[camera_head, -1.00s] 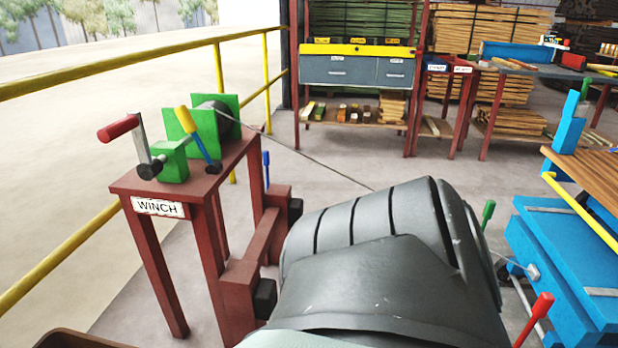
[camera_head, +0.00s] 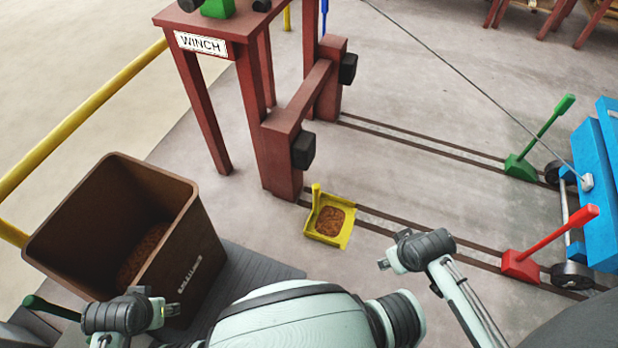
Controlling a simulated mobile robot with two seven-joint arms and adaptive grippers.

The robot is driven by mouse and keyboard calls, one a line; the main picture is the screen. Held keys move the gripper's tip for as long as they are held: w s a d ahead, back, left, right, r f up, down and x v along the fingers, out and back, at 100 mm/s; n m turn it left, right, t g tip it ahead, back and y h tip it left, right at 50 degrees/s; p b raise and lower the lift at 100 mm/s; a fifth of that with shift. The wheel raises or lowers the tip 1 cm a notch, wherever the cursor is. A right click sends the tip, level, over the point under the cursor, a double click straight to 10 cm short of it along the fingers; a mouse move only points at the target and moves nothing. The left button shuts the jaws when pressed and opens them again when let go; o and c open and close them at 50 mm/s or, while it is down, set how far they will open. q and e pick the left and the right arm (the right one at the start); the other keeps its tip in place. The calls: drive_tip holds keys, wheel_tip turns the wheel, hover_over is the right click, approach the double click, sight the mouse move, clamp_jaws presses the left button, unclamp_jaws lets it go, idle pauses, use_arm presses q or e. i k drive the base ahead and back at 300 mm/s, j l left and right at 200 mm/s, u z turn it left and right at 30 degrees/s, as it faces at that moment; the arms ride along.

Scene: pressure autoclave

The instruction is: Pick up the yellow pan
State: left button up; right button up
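The yellow pan (camera_head: 347,239) sits on the floor in the middle of the head view, by the foot of the red winch stand. It has an upright yellow handle at its back left corner and brown loose material inside. My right arm's end (camera_head: 390,258) is to the right of the pan and lower in the picture, apart from it. My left arm's end (camera_head: 160,312) is at lower left, in front of the brown bin. The fingers of both grippers are too small and unclear to read. Nothing is seen touching the pan.
A brown bin (camera_head: 190,262) with brown material inside stands at left. The red winch stand (camera_head: 290,118) rises behind the pan. Floor rails (camera_head: 400,232) run right to a blue cart (camera_head: 597,190), with red (camera_head: 520,266) and green (camera_head: 521,167) levers. Floor between is clear.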

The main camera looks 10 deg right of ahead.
sight(330, 221)
drive_tip(key=z, duration=0.6)
drive_tip(key=u, duration=1.75)
drive_tip(key=z, duration=1.8)
